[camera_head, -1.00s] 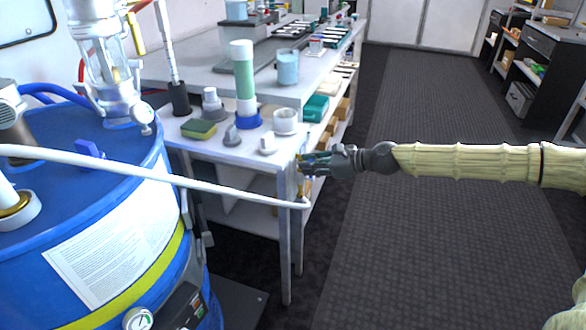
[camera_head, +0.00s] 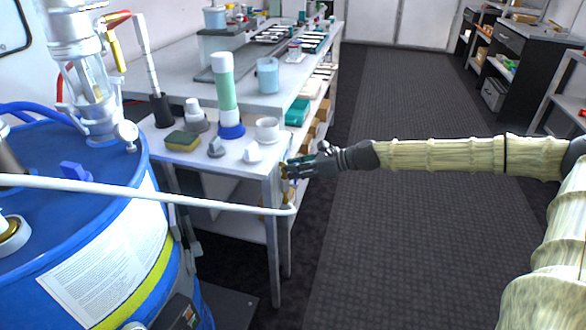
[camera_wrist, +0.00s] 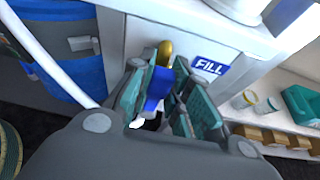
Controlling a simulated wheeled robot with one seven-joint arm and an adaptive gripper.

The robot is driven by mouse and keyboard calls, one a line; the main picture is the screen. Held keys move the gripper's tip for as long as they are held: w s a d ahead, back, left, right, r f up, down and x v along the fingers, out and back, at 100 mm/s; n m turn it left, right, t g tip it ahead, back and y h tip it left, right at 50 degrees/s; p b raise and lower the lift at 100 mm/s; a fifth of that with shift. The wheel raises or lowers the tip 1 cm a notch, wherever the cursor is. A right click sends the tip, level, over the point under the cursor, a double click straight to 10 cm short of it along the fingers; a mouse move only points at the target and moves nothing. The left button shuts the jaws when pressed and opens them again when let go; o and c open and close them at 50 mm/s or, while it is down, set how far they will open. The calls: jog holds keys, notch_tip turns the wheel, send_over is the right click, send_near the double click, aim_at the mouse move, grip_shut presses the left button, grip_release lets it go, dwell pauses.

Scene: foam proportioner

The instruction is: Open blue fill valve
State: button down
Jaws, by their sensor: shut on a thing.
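The fill valve has a blue handle (camera_wrist: 157,90) and a brass body (camera_wrist: 165,53), next to a blue FILL label (camera_wrist: 210,66) on the white bench front. My gripper (camera_wrist: 166,86) has its teal-padded fingers on both sides of the blue handle and is shut on it. The fingers hide part of the handle. In the head view my gripper (camera_head: 290,170) reaches in from the right to the bench's near corner, where a white hose (camera_head: 225,205) also ends. The valve is too small there to read its angle.
A large blue drum (camera_head: 95,205) stands at the left. The white bench (camera_head: 215,165) holds a green-and-white cylinder (camera_head: 226,95), a sponge (camera_head: 183,141) and several small items. The dark floor (camera_head: 400,230) to the right is clear.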

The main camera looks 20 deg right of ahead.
jog(key=shift+d, duration=0.1)
jog(key=c, duration=1.3)
grip_release()
jog(key=shift+d, duration=0.1)
jog(key=shift+v, duration=5.85)
